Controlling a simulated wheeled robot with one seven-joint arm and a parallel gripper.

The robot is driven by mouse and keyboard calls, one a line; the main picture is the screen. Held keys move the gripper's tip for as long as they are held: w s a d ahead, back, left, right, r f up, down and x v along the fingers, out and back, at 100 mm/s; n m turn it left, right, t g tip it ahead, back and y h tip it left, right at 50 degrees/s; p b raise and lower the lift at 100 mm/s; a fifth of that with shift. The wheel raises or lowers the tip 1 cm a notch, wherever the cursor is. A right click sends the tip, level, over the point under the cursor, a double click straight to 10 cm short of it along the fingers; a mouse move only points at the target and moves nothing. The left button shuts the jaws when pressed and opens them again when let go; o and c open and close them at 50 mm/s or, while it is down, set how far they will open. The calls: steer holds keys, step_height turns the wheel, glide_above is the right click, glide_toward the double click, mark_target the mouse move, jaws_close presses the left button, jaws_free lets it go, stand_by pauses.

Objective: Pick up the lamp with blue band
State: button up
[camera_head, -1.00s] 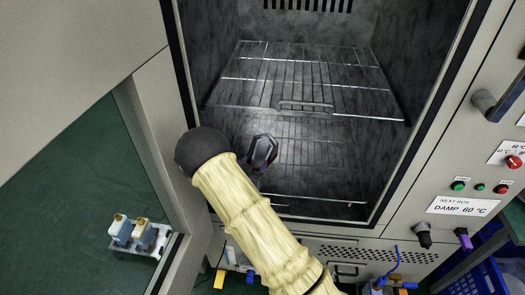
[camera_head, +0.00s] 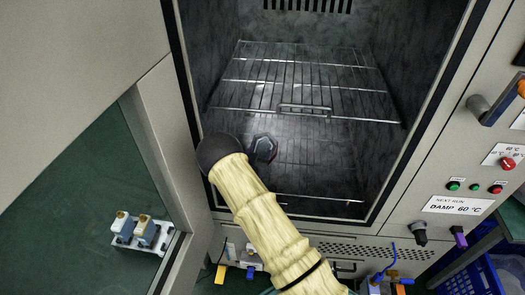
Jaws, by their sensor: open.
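No lamp with a blue band can be made out for sure. My arm in its cream sleeve reaches up from the bottom to a dark rounded joint at the left of the oven opening. Just right of that joint, a small dark angular piece with pale edges, which looks like my gripper (camera_head: 264,149), shows against the oven's dark interior. Its jaws are open and I see nothing held between them. The arm hides part of the oven's lower front and what lies behind it.
The oven's wire rack (camera_head: 305,92) has a front handle. The right panel carries buttons and a label (camera_head: 458,205). Blue-and-white pieces with brass tops (camera_head: 143,231) stand at the left. Small blue and yellow items lie below the oven; a blue crate (camera_head: 470,280) is bottom right.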

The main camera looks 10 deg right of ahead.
mark_target(261, 149)
steer(key=shift+p+x, duration=0.4)
steer(key=shift+x, duration=1.2)
steer(key=shift+a+f, duration=0.1)
steer(key=shift+f, duration=0.05)
jaws_close()
